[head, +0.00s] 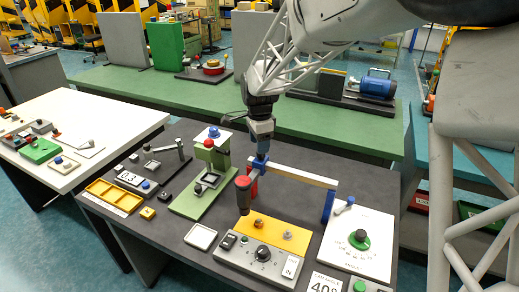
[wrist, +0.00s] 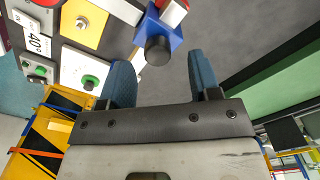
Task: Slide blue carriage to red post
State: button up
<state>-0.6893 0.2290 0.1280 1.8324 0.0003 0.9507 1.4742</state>
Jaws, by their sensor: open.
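The blue carriage (head: 261,163) sits on the white rail (head: 300,175) at its left end, beside the red post (head: 251,187). A blue post (head: 328,206) stands under the rail's right end. In the wrist view the carriage (wrist: 170,32) has a dark round knob (wrist: 158,50), with a red part (wrist: 174,13) close behind it. My gripper (head: 261,146) is just above the carriage in the head view. In the wrist view my gripper (wrist: 160,70) has its two blue fingers apart, with the knob ahead of and between them. I cannot tell whether they touch it. Nothing is gripped.
A dark upright handle with a red top (head: 243,190) stands in front of the rail's left end. A yellow plate (head: 272,232), a white dial panel (head: 357,245) and a green fixture (head: 205,185) surround it. Dark bare tabletop lies behind the rail.

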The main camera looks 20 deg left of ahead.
jog(key=shift+r, duration=1.95)
jog(key=shift+d, duration=0.1)
jog(key=shift+d+r, duration=0.1)
jog(key=shift+d, duration=0.15)
jog(key=s+d+r+n+t, duration=0.15)
jog(key=s+d+r, duration=0.25)
jog(key=d, duration=1)
jog(key=s+d+r+n, duration=0.2)
jog(key=s+d+r, duration=0.2)
jog(key=d, duration=1.1)
jog(key=s+d+f+n, duration=0.1)
jog(key=s+d+n, duration=0.1)
jog(key=s+d, duration=0.8)
jog(key=s+d+f+n+t, duration=0.1)
jog(key=s+d+f+n, duration=0.1)
jog(key=s+d, duration=0.8)
jog(key=shift+s+f+n, duration=0.25)
jog(key=shift+s+n, duration=0.4)
jog(key=shift+s, duration=0.6)
